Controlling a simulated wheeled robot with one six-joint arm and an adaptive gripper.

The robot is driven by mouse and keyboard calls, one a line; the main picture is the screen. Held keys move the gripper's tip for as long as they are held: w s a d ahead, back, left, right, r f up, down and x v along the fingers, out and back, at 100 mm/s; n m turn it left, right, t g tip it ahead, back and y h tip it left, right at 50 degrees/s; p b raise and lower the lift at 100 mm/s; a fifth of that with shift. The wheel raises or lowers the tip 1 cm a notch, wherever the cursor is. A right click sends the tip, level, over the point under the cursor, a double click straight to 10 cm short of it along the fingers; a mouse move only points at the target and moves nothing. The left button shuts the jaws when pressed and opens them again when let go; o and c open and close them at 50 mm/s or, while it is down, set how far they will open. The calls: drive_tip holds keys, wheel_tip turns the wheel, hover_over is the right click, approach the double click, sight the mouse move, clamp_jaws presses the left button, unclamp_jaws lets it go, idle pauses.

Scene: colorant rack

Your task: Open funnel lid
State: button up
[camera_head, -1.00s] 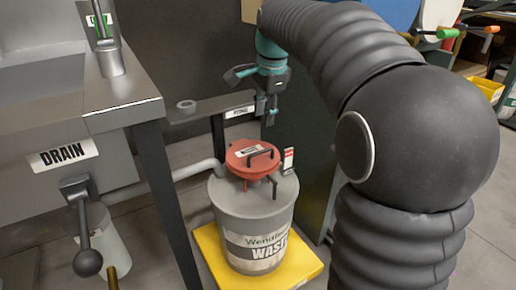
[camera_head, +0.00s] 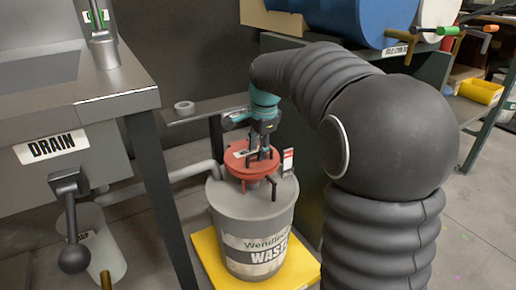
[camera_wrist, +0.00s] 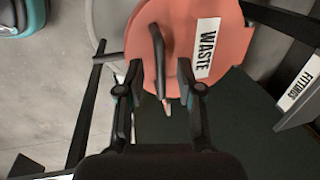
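The round red funnel lid (camera_head: 235,162) lies closed on top of the grey waste drum (camera_head: 253,222), which stands upright. In the wrist view the lid (camera_wrist: 220,35) shows a white WASTE label (camera_wrist: 206,48) and a black bar handle (camera_wrist: 158,55). My gripper (camera_head: 260,156) points down over the lid. In the wrist view my gripper (camera_wrist: 160,78) is open, with one finger on each side of the handle and gaps between them and it. I cannot tell whether the fingertips touch the lid. In the head view my gripper mostly hides the handle.
The drum stands on a yellow base (camera_head: 207,250). A metal sink bench (camera_head: 90,80) with a DRAIN label and lever (camera_head: 68,190) is at left. A narrow shelf (camera_head: 205,108) with a grey ring is behind the drum. A dark green cabinet panel (camera_head: 312,190) stands close at right.

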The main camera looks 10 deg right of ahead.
clamp_jaws()
drive_tip(key=shift+r, duration=0.15)
